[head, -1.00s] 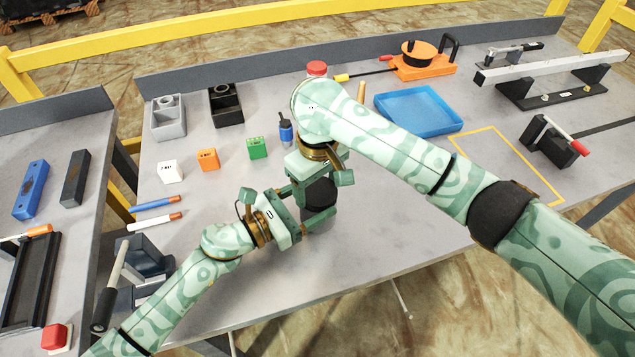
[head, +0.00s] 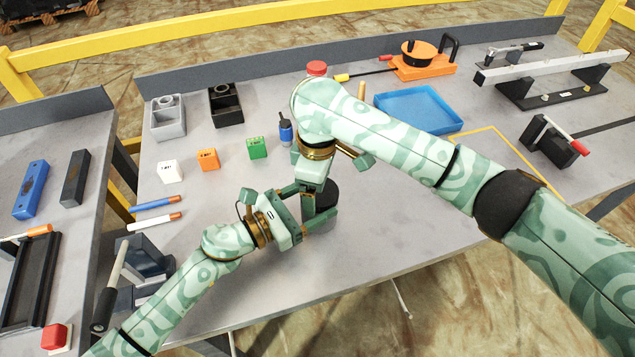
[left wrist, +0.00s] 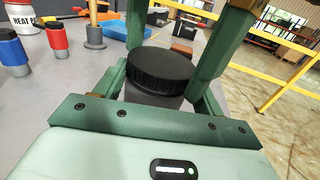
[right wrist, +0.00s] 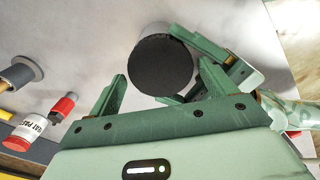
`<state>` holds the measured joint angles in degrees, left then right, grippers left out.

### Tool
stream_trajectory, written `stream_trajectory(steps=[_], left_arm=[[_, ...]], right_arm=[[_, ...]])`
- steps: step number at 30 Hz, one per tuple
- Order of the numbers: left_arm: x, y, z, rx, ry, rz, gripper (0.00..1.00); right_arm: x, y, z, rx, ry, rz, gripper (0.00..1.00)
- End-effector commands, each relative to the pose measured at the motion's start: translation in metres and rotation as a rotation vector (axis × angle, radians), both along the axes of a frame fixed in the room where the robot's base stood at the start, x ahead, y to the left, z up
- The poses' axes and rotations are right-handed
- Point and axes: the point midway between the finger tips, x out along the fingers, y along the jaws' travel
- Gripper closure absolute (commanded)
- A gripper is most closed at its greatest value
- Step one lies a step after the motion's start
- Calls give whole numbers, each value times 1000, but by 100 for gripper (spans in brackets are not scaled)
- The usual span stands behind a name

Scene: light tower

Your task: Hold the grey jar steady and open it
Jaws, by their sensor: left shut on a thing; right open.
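The grey jar (head: 318,228) stands upright near the table's front edge with its black lid (head: 328,192) on top. My left gripper (head: 322,215) is shut on the jar's body from the left. In the left wrist view the black lid (left wrist: 160,68) shows above the grey body (left wrist: 152,98). My right gripper (head: 322,180) is above the jar, pointing down. In the right wrist view my right gripper (right wrist: 165,85) is open, its fingers apart on either side of the lid (right wrist: 160,66). The head view does not show whether they touch it.
A blue bottle (head: 285,130) and a green block (head: 257,148) stand behind the jar. A red-capped bottle (head: 316,69) is farther back, partly hidden by my right arm. A blue tray (head: 418,90) lies to the right. The table right of the jar is clear.

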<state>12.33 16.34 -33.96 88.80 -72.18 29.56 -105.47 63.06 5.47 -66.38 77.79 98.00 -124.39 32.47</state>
Motion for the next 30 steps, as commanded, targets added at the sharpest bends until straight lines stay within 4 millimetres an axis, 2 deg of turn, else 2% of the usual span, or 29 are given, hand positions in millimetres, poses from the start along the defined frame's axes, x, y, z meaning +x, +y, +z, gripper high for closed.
stream_trajectory(steps=[2,9,14,17,24,27,30], left_arm=[[3,3,1,3,-4,9,94],[3,2,1,2,-3,8,94],[2,2,1,2,-3,6,94],[2,2,1,2,-3,6,94],[2,2,1,1,-3,5,94],[2,2,1,0,-2,5,94],[2,1,1,0,-2,5,94]], right_arm=[[-1,1,4,1,3,5,11],[-1,0,38,0,0,5,11],[-1,0,46,-1,1,-14,14],[0,0,53,1,-1,-117,14],[0,-2,75,6,-2,-488,14],[-1,-2,74,5,2,-561,14],[-1,-2,61,5,6,-578,14]])
